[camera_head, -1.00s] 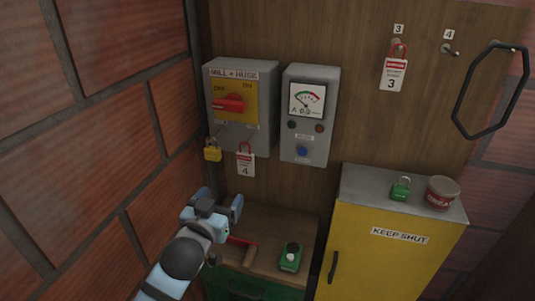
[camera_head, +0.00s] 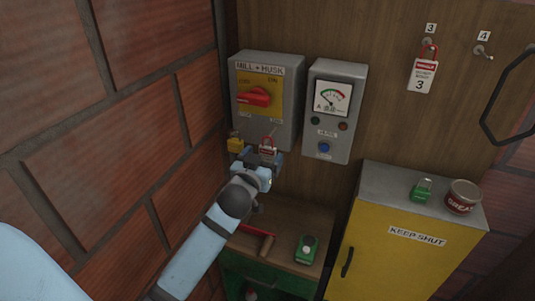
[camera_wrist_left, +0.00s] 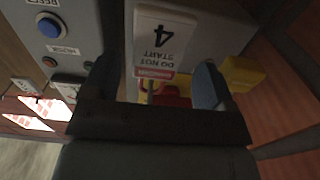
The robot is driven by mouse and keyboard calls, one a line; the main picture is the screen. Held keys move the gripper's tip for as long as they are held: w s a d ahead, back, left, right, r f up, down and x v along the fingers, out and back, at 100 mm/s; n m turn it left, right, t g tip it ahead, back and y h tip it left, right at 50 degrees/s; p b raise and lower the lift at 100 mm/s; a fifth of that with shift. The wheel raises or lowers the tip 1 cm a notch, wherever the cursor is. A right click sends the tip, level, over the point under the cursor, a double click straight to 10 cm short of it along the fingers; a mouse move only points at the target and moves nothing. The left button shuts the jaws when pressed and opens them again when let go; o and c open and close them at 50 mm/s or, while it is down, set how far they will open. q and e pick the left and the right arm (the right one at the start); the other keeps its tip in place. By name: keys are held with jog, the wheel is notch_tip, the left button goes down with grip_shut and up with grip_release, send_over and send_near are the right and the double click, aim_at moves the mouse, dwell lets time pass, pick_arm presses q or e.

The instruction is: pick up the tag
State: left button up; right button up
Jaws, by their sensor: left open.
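The red-and-white tag numbered 4 (camera_head: 267,147) hangs below the grey MILL + HUSK switch box (camera_head: 287,113). Its lower part is hidden by my left gripper (camera_head: 259,160) in the head view. In the left wrist view the tag (camera_wrist_left: 160,42) appears upside down, with "DO NOT START" on it. My left gripper (camera_wrist_left: 152,88) is open there, one finger on each side of the tag's picture position. I cannot tell how deep the tag lies between the fingers. A second tag, numbered 3 (camera_head: 423,76), hangs from a hook at the upper right. My right gripper is not seen.
A yellow padlock (camera_head: 235,145) hangs just left of tag 4. A meter box (camera_head: 343,151) stands close on the right. The yellow cabinet (camera_head: 386,264) carries a green padlock (camera_head: 421,190) and a can (camera_head: 462,196). A brick wall (camera_head: 110,170) borders the left.

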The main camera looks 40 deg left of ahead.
aim_at(267, 152)
pick_arm(q)
jog(key=p+x, duration=0.1)
jog(key=x, duration=0.3)
jog(key=shift+d+f, duration=0.1)
jog(key=shift+d, duration=0.1)
jog(key=shift+w, duration=0.15)
jog(key=c, duration=1)
jog(key=shift+r+b, duration=0.3)
jog(key=shift+r, duration=0.25)
jog(key=b+v, duration=0.4)
jog(key=v, duration=1.3)
jog(key=w+d+f+m+h, duration=0.2)
jog(key=w+d+f+h, duration=0.2)
jog(key=d+f, duration=0.4)
notch_tip(267, 152, down, 3)
jog(key=shift+w+d+r+m, duration=0.1)
jog(key=shift+w+d+m, duration=0.2)
jog(key=shift+d, duration=0.1)
